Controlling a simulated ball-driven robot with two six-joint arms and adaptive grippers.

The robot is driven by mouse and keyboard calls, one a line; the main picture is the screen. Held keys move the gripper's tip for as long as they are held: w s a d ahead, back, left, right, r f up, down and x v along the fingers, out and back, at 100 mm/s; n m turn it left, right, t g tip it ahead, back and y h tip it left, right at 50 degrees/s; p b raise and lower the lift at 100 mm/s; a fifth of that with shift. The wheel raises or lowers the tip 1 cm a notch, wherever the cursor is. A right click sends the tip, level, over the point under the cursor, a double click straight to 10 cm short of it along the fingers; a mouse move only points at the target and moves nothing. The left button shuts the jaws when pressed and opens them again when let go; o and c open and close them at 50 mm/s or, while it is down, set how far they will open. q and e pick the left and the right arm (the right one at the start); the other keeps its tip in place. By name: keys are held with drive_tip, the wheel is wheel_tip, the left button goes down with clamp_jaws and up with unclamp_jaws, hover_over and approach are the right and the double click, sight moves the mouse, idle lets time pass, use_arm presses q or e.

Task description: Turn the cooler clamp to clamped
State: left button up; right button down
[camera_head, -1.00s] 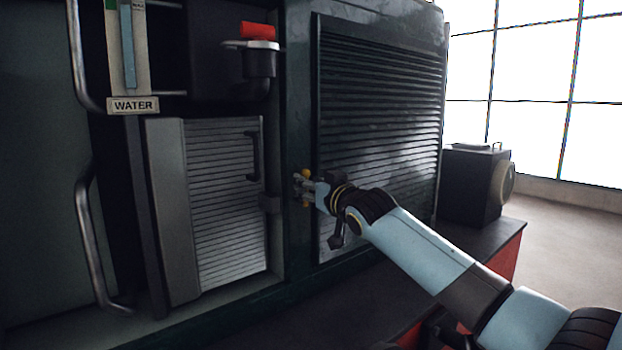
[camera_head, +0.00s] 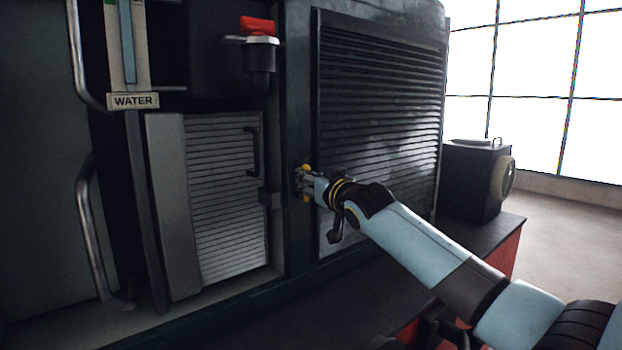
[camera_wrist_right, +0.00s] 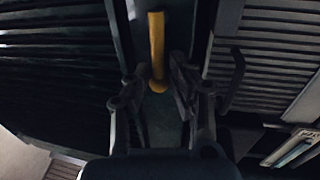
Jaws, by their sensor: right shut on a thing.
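The cooler clamp's yellow handle (camera_head: 306,168) shows at the dark frame post between the ribbed cooler panel and the large louvred panel. Parts of it stick out above and below the fingers of my right gripper (camera_head: 307,183). In the right wrist view, the yellow handle (camera_wrist_right: 157,45) is a short bar with a rounded end. It lies between the two fingertips of my right gripper (camera_wrist_right: 158,75), which is shut on it. The clamp's mount is mostly hidden behind the fingers. My left gripper is not in view.
The ribbed cooler panel (camera_head: 228,200) with its black handle stands left of the clamp. The louvred panel (camera_head: 380,130) is at right. A red-handled valve (camera_head: 257,26) and a WATER gauge label (camera_head: 133,101) are above left. A dark box (camera_head: 472,180) stands at right.

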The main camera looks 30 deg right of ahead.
drive_tip(key=shift+a+n, duration=0.1)
drive_tip(key=shift+n, duration=0.2)
drive_tip(key=n, duration=0.1)
drive_tip(key=a+n, duration=0.1)
drive_tip(key=n, duration=0.1)
drive_tip(key=n+t+b, duration=0.1)
drive_tip(key=shift+a+f+n, duration=0.3)
drive_tip(key=shift+a+f, duration=0.1)
drive_tip(key=n, duration=0.2)
drive_tip(key=a+f+n, duration=0.1)
drive_tip(key=shift+s+a+n+t+y, duration=0.1)
drive_tip(key=shift+a+n+t+y, duration=0.05)
drive_tip(key=shift+n+t+y, duration=0.25)
drive_tip(key=shift+a+f+n+t+y+b, duration=0.15)
drive_tip(key=shift+f+n+y+b, duration=0.4)
drive_tip(key=shift+n, duration=1.35)
drive_tip(key=shift+a+f+n+t+y+b, duration=0.1)
drive_tip(key=shift+a+f+n+y+b, duration=0.35)
drive_tip(key=shift+n, duration=1.45)
drive_tip(key=shift+f+n+t+y+b, duration=0.1)
drive_tip(key=shift+f+n+y+b, duration=0.45)
drive_tip(key=shift+n, duration=1.35)
drive_tip(key=shift+f, duration=0.35)
